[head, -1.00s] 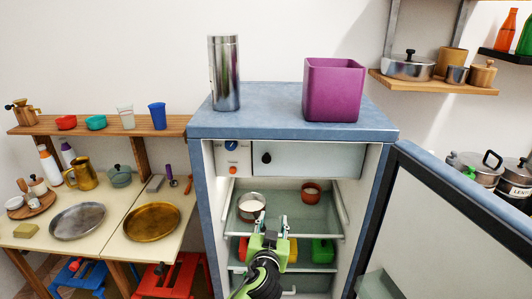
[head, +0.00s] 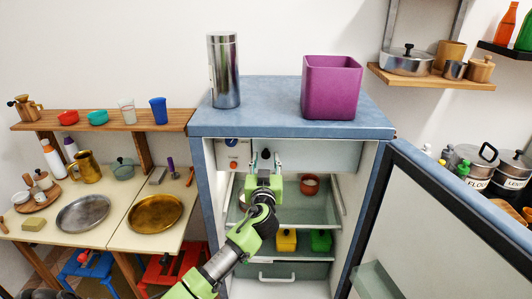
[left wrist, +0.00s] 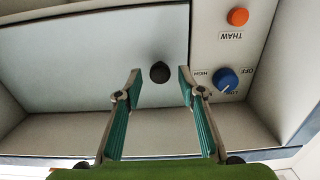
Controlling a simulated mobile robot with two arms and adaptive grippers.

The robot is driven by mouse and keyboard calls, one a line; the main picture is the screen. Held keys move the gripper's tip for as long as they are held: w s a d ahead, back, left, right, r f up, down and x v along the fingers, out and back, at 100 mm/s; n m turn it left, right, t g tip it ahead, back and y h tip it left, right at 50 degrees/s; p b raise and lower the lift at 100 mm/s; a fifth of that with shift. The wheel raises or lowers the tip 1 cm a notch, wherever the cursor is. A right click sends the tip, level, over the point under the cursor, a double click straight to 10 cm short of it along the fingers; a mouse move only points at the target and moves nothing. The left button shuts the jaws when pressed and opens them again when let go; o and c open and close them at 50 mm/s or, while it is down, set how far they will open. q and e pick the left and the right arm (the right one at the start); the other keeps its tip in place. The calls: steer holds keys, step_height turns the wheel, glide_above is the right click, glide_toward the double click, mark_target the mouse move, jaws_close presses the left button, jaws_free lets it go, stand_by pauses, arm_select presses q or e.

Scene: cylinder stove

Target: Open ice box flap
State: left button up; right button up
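The ice box flap (head: 318,156) is a pale panel at the top inside the open fridge, and it looks closed. Its small black knob (head: 265,154) sits near the flap's left end. My left gripper (head: 265,160) is in front of the knob, with its fingers open on either side of it. In the left wrist view the flap (left wrist: 75,70) fills the left, and the knob (left wrist: 160,72) shows between the two open fingertips (left wrist: 160,75), apart from both.
The fridge door (head: 430,230) stands wide open at the right. A blue dial (left wrist: 226,80) and orange button (left wrist: 238,16) sit beside the flap. Below, a shelf holds a brown pot (head: 309,184). A metal canister (head: 224,70) and purple container (head: 332,88) stand on top.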

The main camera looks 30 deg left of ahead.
arm_select(q)
steer(key=shift+x, duration=1.3)
arm_select(e)
steer(key=shift+a+r, duration=0.35)
steer(key=shift+d, duration=0.15)
